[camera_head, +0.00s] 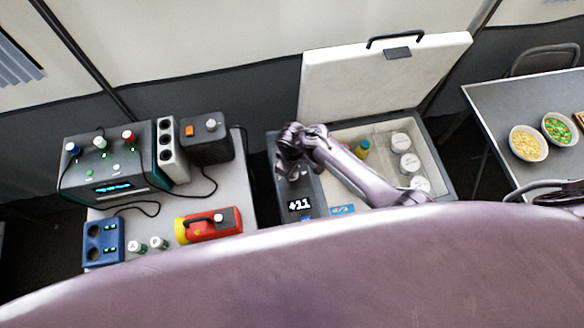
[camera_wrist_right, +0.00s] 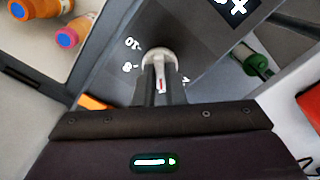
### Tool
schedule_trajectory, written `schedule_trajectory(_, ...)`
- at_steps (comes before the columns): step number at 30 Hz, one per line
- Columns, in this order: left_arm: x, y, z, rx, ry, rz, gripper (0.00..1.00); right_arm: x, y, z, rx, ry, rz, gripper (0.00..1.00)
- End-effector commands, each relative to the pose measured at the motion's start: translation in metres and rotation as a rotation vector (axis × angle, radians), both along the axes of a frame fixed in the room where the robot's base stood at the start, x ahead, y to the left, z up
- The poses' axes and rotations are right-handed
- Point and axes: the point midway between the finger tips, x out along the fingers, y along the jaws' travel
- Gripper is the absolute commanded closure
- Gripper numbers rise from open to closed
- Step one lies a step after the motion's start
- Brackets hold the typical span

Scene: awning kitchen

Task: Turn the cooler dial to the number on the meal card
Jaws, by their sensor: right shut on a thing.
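The cooler (camera_head: 445,187) stands open with its white lid (camera_head: 370,85) raised. Its dark control panel (camera_head: 317,193) has a display (camera_head: 299,204) reading "+11". My right gripper (camera_head: 290,160) reaches down over the panel. In the right wrist view, my right gripper (camera_wrist_right: 160,85) is shut on the pale dial (camera_wrist_right: 158,55), with one finger on each side of its grip, which bears a red mark. Numbers resembling 10 and 8 show left of the dial; another mark at its right is mostly hidden. No readable meal card shows. My left gripper is not in view.
White-lidded containers (camera_head: 401,142) and a yellow bottle (camera_head: 362,149) are inside the cooler. Left of it, a table (camera_head: 167,213) holds a black power box (camera_head: 110,160), a red-yellow lantern (camera_head: 210,225) and a blue charger (camera_head: 103,241). Food bowls (camera_head: 528,143) stand on the right table.

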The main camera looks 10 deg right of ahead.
Motion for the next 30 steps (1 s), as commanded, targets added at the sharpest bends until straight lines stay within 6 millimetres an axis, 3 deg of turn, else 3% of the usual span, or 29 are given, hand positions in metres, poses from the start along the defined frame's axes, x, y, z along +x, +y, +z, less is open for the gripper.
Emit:
schedule_trajectory(14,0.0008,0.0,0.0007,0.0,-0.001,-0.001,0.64,0.001,-0.0004,0.0006,0.0,-0.001,0.016,1.0)
schedule_trajectory(15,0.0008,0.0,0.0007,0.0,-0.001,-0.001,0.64,0.001,-0.0004,0.0006,0.0,-0.001,0.016,0.89)
schedule_trajectory(20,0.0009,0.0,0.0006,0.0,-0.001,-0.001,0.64,0.0008,-0.0004,0.0005,0.0,-0.001,0.016,0.68)
schedule_trajectory(30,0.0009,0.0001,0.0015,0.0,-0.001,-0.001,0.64,0.0003,0.0003,0.0043,0.001,-0.001,0.017,0.68)
